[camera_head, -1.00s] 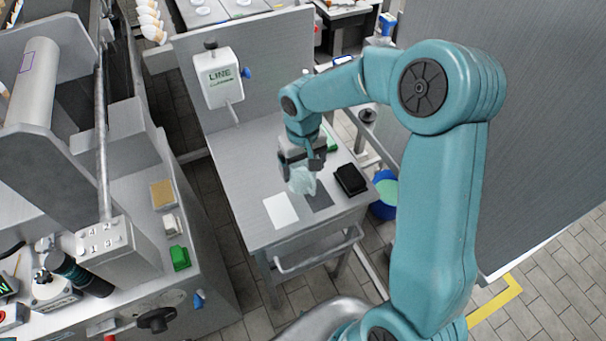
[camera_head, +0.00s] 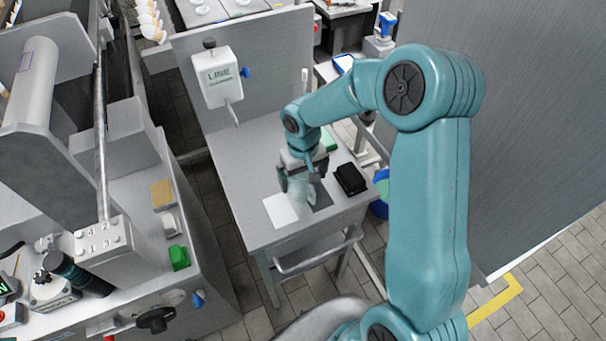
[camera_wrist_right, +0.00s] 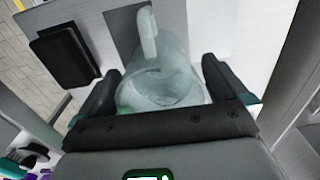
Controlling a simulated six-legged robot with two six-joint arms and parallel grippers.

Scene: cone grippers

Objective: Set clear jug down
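The clear jug (camera_head: 298,189) is at the front part of the grey bench, by the border between a white patch (camera_head: 280,211) and a dark grey patch (camera_head: 321,199). In the right wrist view the jug (camera_wrist_right: 165,85) is between my two dark fingers, its handle pointing away. In the head view this gripper (camera_head: 302,177) reaches down from above and partly hides the jug. I cannot tell whether the jug's base touches the bench. My left gripper is not in view.
A black box-like object (camera_head: 350,179) lies close to the right of the jug, with a green item (camera_head: 329,141) behind. A LINE-marked box (camera_head: 218,77) stands at the back left. The bench top (camera_head: 232,160) left of the jug is clear.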

